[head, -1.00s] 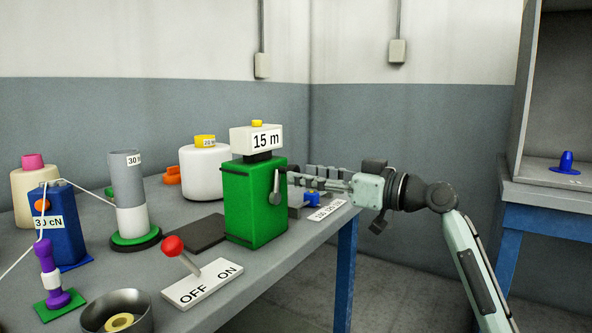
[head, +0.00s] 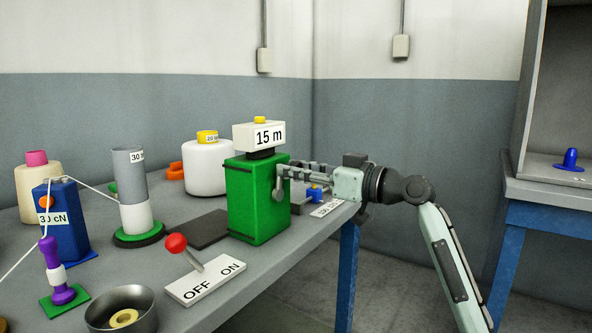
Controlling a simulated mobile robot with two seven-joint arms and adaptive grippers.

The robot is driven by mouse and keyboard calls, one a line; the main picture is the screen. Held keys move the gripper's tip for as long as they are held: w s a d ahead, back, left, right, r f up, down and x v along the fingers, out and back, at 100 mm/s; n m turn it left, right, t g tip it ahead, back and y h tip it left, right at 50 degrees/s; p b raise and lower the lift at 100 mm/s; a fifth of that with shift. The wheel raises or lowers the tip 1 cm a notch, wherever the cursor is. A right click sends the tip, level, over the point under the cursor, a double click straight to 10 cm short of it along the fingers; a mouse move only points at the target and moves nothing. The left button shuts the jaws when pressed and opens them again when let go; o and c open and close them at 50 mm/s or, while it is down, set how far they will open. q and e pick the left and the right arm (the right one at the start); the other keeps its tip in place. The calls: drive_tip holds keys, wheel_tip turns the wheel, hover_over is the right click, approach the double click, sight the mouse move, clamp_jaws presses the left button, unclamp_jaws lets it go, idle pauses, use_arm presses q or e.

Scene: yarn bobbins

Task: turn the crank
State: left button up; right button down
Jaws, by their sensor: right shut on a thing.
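The green box (head: 257,205) stands near the right edge of the grey table, with a white "15 m" display on top. Its grey crank (head: 279,188) is on the box's right side, with the arm hanging down from the pivot. My right gripper (head: 290,173) reaches in from the right and is shut at the crank, on what looks like its handle. The fingers partly hide the handle. My left gripper is not in view.
A lever switch with a red knob (head: 176,243) and "OFF ON" plate stands in front of the box. A metal bowl (head: 148,308), purple spindle (head: 58,280), blue tension unit (head: 64,217) and bobbins stand to the left. A small blue item (head: 314,191) lies behind my gripper.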

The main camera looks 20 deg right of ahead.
idle(0.4)
drive_tip(key=shift+d+m, duration=0.15)
drive_tip(key=shift+m, duration=0.15)
use_arm(q)
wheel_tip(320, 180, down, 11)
drive_tip(key=p, duration=0.4)
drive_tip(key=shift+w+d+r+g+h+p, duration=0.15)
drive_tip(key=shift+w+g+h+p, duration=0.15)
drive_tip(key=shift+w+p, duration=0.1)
use_arm(e)
drive_tip(key=shift+w+d+f+m, duration=0.35)
drive_tip(key=shift+d+m, duration=0.1)
drive_tip(key=shift+m, duration=0.9)
drive_tip(key=shift+w+d+f+m, duration=0.4)
drive_tip(key=shift+m, duration=0.9)
drive_tip(key=shift+w+d+f+m, duration=0.35)
drive_tip(key=shift+d+m, duration=0.1)
drive_tip(key=shift+m, duration=0.9)
drive_tip(key=c, duration=1.3)
unclamp_jaws()
drive_tip(key=shift+o, duration=0.2)
